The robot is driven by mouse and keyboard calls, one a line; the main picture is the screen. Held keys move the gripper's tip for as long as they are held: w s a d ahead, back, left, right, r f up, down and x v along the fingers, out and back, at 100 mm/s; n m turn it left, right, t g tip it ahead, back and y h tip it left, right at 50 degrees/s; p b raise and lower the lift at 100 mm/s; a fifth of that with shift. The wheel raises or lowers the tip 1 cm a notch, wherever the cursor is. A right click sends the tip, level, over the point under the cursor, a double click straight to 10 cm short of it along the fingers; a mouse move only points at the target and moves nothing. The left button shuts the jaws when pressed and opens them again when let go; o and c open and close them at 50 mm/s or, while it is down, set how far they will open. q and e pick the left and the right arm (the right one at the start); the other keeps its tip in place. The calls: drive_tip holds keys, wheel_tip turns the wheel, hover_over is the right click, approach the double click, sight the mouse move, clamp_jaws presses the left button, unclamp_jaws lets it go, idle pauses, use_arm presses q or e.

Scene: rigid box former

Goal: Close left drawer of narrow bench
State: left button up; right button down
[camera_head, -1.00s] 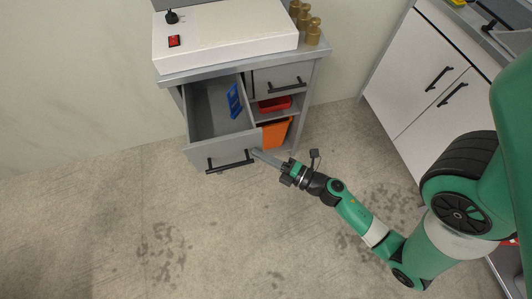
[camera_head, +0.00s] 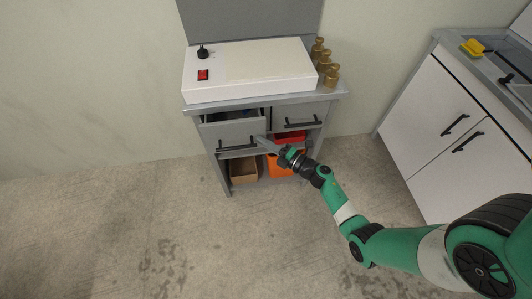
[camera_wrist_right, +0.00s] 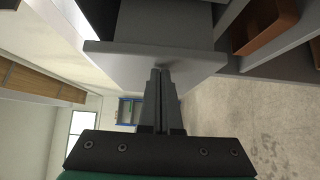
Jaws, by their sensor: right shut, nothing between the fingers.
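The narrow bench (camera_head: 262,101) stands against the wall. In the right wrist view the shut fingers (camera_wrist_right: 158,72) meet the drawer front (camera_wrist_right: 165,58); contact looks likely. My left gripper is not in view.
The right drawer (camera_head: 295,117) looks shut. Below are a red bin (camera_head: 291,137), an orange bin (camera_head: 281,168) and a cardboard box (camera_head: 244,171). A white machine (camera_head: 250,70) and brass weights (camera_head: 331,76) are on top. A white cabinet (camera_head: 440,110) stands right.

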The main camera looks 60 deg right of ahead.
drive_tip(key=shift+w+d, duration=0.7)
drive_tip(key=shift+d, duration=0.25)
